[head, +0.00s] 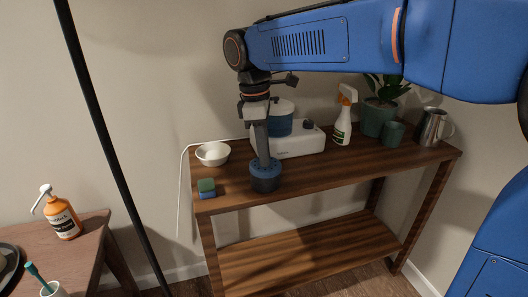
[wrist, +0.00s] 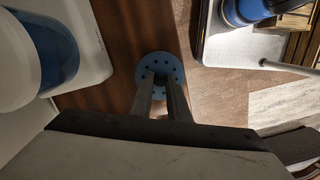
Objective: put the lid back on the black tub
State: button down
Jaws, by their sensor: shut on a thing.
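The black tub (head: 265,184) stands near the front edge of the wooden shelf's top board. The blue lid (head: 261,168), a round disc with dark holes, is at the tub's mouth; I cannot tell if it is fully seated. My gripper (head: 262,160) points down over the tub and is shut on the lid's middle. In the wrist view, the fingers of my gripper (wrist: 160,85) come together at the centre of the lid (wrist: 158,64). The lid hides the tub there.
A white bowl (head: 212,154) and a green-and-blue sponge (head: 206,188) are left of the tub. A white appliance (head: 304,141) with a blue pot (head: 279,126) stands close behind. A spray bottle (head: 342,122) is further right. The board right of the tub is clear.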

jog(key=c, duration=1.1)
grip_release()
jog(key=shift+r, duration=0.1)
jog(key=shift+r, duration=3.45)
grip_shut()
